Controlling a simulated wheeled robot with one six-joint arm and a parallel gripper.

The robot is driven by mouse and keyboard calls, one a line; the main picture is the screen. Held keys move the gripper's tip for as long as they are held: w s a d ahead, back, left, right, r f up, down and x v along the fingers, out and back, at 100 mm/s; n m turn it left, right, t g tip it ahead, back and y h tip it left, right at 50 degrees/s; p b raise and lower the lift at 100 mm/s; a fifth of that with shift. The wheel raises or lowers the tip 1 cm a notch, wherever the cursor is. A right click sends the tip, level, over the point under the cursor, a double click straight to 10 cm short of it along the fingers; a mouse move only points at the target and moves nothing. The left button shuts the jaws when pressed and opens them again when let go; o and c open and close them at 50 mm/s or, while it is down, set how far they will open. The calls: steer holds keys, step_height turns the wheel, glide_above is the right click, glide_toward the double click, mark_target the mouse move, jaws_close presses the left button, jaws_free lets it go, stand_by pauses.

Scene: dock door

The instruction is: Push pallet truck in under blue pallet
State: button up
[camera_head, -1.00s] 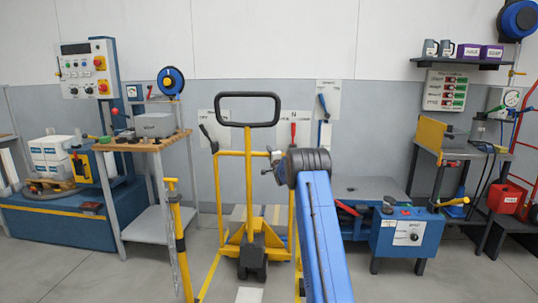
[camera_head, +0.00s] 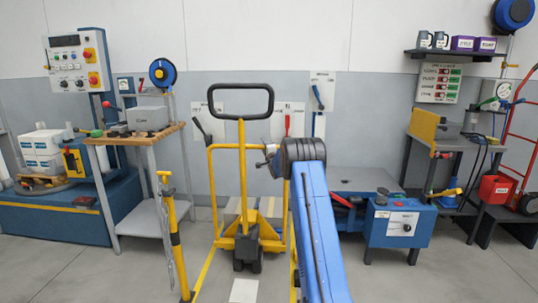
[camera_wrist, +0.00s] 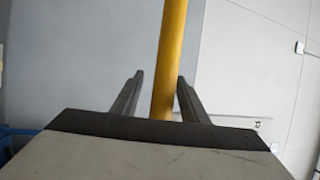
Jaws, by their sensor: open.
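The pallet truck (camera_head: 243,236) stands upright in the middle of the head view, yellow with a black loop handle (camera_head: 242,84) on a yellow shaft (camera_head: 242,165). My gripper (camera_head: 263,164) is just right of the shaft, at about mid-height, below the loop. In the wrist view my gripper (camera_wrist: 158,88) is open, and a yellow bar (camera_wrist: 168,50) runs up between its two fingers. The bar looks closer to the right finger; I cannot tell whether they touch.
A yellow post with a chain (camera_head: 174,235) stands at the left front. A wooden-topped bench (camera_head: 137,138) is at left, a blue machine (camera_head: 398,227) at right. Yellow floor lines run beside the truck. The floor at the right front (camera_head: 440,275) is clear.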

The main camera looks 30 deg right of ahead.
steer(key=v, duration=1.6)
steer(key=shift+s, duration=0.2)
steer(key=s+a+r+n+g, duration=0.2)
steer(key=s+a+r, duration=0.2)
steer(key=a, duration=0.3)
steer(key=s+a+r+n+g, duration=0.2)
steer(key=s+a+r, duration=0.15)
steer(key=a, duration=0.25)
steer(key=s+a+r+n+g+y, duration=0.25)
steer(key=s+a+n, duration=0.25)
steer(key=s+a, duration=0.8)
steer(key=s+a+f+n+g+y, duration=0.1)
steer(key=s+a, duration=0.4)
steer(key=s, duration=0.9)
steer(key=s+a+f+n+g, duration=0.4)
steer(key=s+a+f+n, duration=0.2)
steer(key=s, duration=0.9)
steer(key=s+a+f+n+g+y, duration=0.1)
steer(key=s+a+f+n+g, duration=0.2)
steer(key=s, duration=1.1)
steer(key=a+f+n, duration=0.1)
steer(key=a, duration=0.1)
steer(key=shift+s+a+y, duration=0.15)
steer(key=shift+a+y, duration=0.15)
steer(key=shift+y, duration=0.05)
